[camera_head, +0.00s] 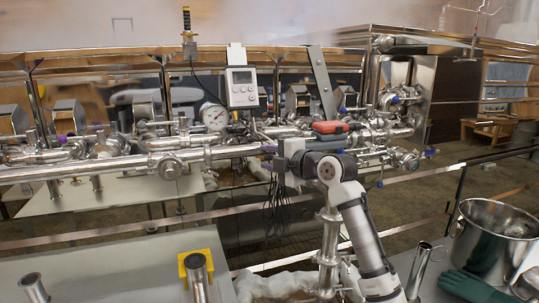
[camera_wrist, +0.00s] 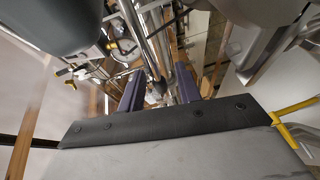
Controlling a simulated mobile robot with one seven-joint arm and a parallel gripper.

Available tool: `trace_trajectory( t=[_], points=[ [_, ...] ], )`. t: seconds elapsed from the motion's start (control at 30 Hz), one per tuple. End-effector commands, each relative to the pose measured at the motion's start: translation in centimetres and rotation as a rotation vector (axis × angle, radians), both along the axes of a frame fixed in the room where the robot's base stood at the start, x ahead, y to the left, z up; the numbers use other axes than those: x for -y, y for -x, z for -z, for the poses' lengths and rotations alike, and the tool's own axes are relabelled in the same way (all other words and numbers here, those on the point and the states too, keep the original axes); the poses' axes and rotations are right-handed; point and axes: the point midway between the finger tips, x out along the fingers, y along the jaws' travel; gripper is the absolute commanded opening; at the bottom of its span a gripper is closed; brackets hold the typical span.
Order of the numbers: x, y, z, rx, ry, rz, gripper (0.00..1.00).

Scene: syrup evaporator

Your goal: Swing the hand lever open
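My gripper (camera_head: 277,163) is beside the steel pipework, left of my forearm in the head view. In the wrist view its two dark purple fingers (camera_wrist: 158,92) are spread apart with steel pipe and a small fitting visible between them. I see nothing clearly clamped, and contact with the pipework cannot be told. Several small levers show: a blue-tipped lever (camera_head: 429,153) at the right end of the pipes, and a purple-tipped one (camera_head: 62,140) at the left. Which is the task's hand lever is not clear. Part of the pipework is hidden behind my gripper.
A long steel pipe (camera_head: 110,163) crosses left of my gripper. A pressure gauge (camera_head: 214,116) and grey digital box (camera_head: 241,88) stand above it. A red-topped case (camera_head: 330,127) sits just above my wrist. A steel pot (camera_head: 493,240) and dark green glove (camera_head: 470,287) are lower right.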

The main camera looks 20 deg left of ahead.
Motion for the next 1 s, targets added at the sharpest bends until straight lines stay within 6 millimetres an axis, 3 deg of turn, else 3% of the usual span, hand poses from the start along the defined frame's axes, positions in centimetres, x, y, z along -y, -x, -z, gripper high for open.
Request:
trace_trajectory(
  t=[0.27, 0.53, 1.0],
  points=[
    [-0.10, -0.04, 0.03, 0.001, 0.001, 0.000, 0.33],
    [-0.08, -0.03, 0.03, 0.000, 0.000, 0.000, 0.00],
    [0.56, 0.67, 0.18, -0.006, -0.001, -0.094, 0.00]
  ],
)
